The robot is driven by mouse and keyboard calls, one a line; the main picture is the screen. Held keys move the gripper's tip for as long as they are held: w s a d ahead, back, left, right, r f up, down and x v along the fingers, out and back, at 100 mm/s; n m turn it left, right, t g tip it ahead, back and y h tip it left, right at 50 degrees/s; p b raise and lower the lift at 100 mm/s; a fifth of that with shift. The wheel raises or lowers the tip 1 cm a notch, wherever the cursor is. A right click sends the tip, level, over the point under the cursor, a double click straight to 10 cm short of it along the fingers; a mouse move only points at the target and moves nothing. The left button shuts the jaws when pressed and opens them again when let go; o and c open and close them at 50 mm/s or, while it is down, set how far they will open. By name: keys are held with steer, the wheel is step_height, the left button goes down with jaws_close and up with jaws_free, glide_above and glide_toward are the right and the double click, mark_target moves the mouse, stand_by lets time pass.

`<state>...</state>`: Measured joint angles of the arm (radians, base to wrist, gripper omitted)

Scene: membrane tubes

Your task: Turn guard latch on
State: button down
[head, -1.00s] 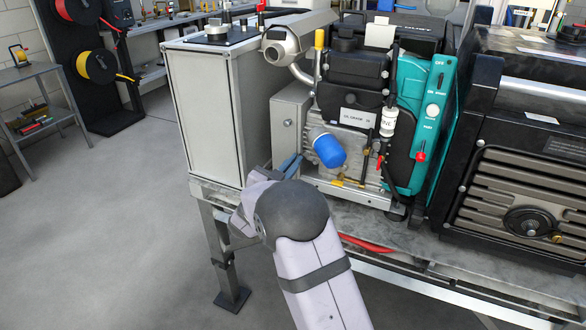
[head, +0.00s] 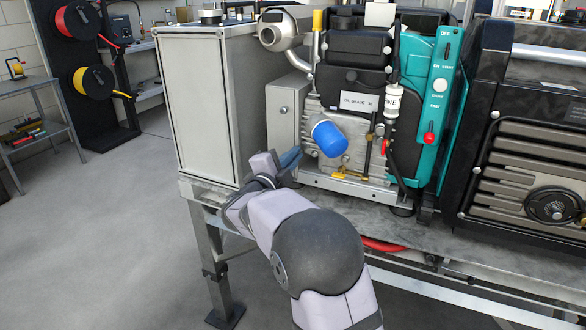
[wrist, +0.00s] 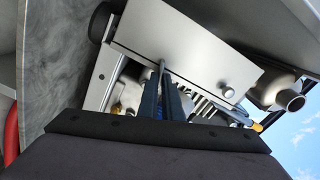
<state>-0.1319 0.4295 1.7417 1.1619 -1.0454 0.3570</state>
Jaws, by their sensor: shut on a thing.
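A grey metal guard box (head: 283,125) with a small knob stands at the left of the engine in the head view. In the wrist view its pale panel (wrist: 175,45) and round knob (wrist: 228,91) show close up. My gripper (head: 290,157) is at the box's lower part, left of the blue oil filter (head: 329,138). In the wrist view my gripper (wrist: 164,88) is shut on a thin metal piece, apparently the guard latch (wrist: 162,68), at the panel's edge. Most of the latch is hidden between the fingers, so its exact position cannot be told.
The engine has a teal control panel (head: 435,110) with a red knob (head: 429,138). A large pale cabinet (head: 200,110) stands left of my gripper. A dark ribbed machine (head: 535,150) is at right. All stand on a metal bench (head: 465,247); open floor lies to the left.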

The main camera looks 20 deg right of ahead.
steer(key=m+b, duration=0.4)
steer(key=shift+f, duration=0.3)
steer(key=shift+r, duration=0.1)
steer(key=c, duration=1.9)
jaws_free()
steer(key=shift+c, duration=0.2)
steer(key=v, duration=0.7)
steer(key=shift+s, duration=0.2)
steer(key=shift+w+a, duration=0.1)
steer(key=shift+a, duration=0.1)
